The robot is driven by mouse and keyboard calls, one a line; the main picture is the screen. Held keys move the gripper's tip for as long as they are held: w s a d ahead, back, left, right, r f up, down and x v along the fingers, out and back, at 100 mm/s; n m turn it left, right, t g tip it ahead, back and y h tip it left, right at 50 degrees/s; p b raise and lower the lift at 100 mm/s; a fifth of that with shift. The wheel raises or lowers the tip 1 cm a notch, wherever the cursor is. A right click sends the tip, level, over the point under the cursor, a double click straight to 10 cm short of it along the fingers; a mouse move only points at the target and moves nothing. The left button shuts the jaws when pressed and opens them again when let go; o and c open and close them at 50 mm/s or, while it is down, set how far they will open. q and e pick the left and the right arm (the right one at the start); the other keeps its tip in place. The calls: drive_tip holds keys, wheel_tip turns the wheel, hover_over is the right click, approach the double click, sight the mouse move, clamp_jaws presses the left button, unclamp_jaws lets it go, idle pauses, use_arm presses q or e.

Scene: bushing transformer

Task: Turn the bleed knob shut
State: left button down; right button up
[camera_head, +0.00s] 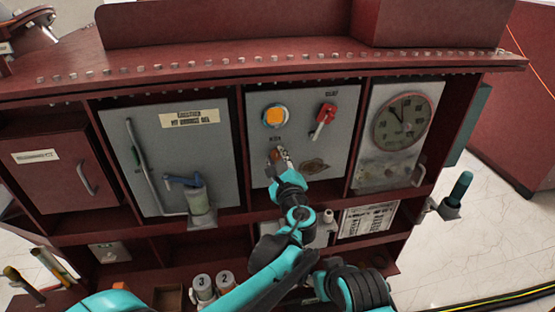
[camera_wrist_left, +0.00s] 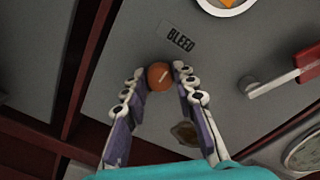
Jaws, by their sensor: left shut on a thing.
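The bleed knob (camera_wrist_left: 159,76) is a small round orange-brown knob with a light line across its face. It sits on the grey panel below the BLEED label (camera_wrist_left: 181,37). In the head view the knob (camera_head: 275,154) is partly hidden by my left gripper (camera_head: 281,157). In the left wrist view my left gripper (camera_wrist_left: 160,73) has one finger on each side of the knob and is shut on it. My right gripper is not in view.
Above the knob on the same panel (camera_head: 258,105) is a round orange button (camera_head: 274,117). A red-handled lever (camera_head: 323,118) is at its upper right, and a dial gauge (camera_head: 402,121) is farther right. A grey panel with a vertical pipe (camera_head: 142,160) is at left.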

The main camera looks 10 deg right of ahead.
sight(274, 122)
use_arm(q)
drive_tip(key=shift+r, duration=0.1)
idle(0.3)
drive_tip(key=c, duration=1.2)
unclamp_jaws()
drive_tip(key=shift+w, duration=0.1)
wheel_tip(274, 122, up, 10)
drive_tip(key=shift+f, duration=0.1)
